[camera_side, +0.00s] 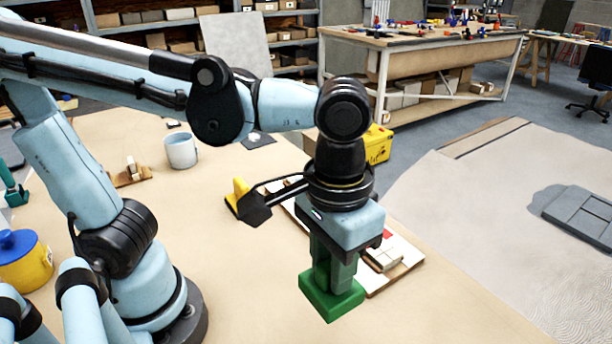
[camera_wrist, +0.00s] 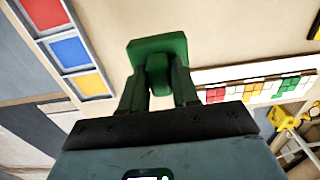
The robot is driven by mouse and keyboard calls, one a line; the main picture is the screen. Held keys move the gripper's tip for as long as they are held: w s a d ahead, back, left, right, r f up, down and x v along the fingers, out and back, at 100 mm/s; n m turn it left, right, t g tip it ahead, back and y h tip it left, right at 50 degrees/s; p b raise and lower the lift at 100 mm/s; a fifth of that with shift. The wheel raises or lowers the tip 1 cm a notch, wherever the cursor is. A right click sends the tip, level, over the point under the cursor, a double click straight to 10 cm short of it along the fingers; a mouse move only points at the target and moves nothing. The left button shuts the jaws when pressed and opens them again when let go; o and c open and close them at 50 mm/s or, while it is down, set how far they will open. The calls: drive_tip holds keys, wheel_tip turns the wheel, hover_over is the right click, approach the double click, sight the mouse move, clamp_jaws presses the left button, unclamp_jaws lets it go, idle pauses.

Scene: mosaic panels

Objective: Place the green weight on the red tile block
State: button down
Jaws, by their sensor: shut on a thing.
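The green weight (camera_side: 332,298) is a wide flat block with a narrower grip on top. My gripper (camera_side: 334,272) points down and is shut on that grip. In the wrist view the green weight (camera_wrist: 157,45) shows beyond the two green fingers of my gripper (camera_wrist: 158,80), its grip between them. Whether it touches the table or hangs above it is unclear. A red block (camera_wrist: 45,12) lies in a grey-framed tray (camera_wrist: 77,16) at the upper left of the wrist view, apart from the weight. I do not see this tray in the side view.
A blue block (camera_wrist: 70,51) and a yellow block (camera_wrist: 88,84) share the tray. A white mosaic panel (camera_wrist: 240,75) with red, yellow and green tiles lies to the right.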

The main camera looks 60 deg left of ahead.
drive_tip(key=w+a+r, duration=0.2)
drive_tip(key=w+a, duration=0.1)
drive_tip(key=w, duration=0.8)
drive_tip(key=shift+w+a+f, duration=1.3)
drive_tip(key=shift+a+f, duration=0.25)
drive_tip(key=shift+f, duration=0.3)
drive_tip(key=shift+w+a+f, duration=1.3)
drive_tip(key=shift+a+f, duration=0.2)
drive_tip(key=shift+f, duration=0.35)
drive_tip(key=shift+w+a+f, duration=1.3)
drive_tip(key=shift+a+f, duration=0.25)
drive_tip(key=shift+f, duration=0.3)
drive_tip(key=shift+f, duration=0.15)
drive_tip(key=c, duration=0.8)
unclamp_jaws()
